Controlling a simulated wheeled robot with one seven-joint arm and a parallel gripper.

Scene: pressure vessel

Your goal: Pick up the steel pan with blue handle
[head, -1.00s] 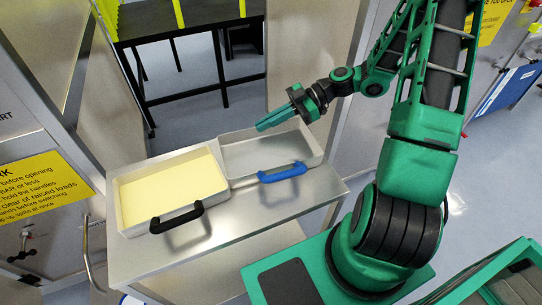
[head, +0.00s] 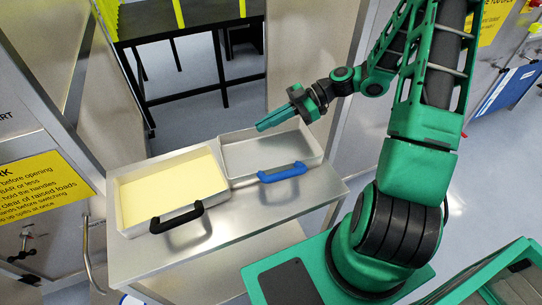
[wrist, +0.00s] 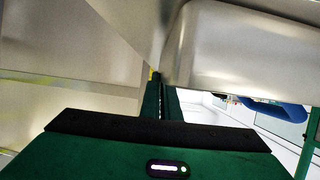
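The steel pan with the blue handle (head: 262,154) sits on the metal cart top, right of another pan. It looks empty. Its blue handle (head: 283,173) is on the near side and is clear of my gripper. My gripper (head: 267,122) is over the pan's far rim, with its green fingers pointing left. The fingers lie close together and look shut, with nothing seen between them. In the wrist view, the pan's steel wall (wrist: 245,50) fills the upper right and the blue handle (wrist: 275,112) shows at right. I cannot tell whether the fingers touch the pan.
A pan with pale yellow contents and a black handle (head: 177,217) stands directly left of the steel pan. The cart top (head: 240,215) is bare in front of both. A black table (head: 185,25) stands behind. Metal walls with yellow signs (head: 50,180) flank the left.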

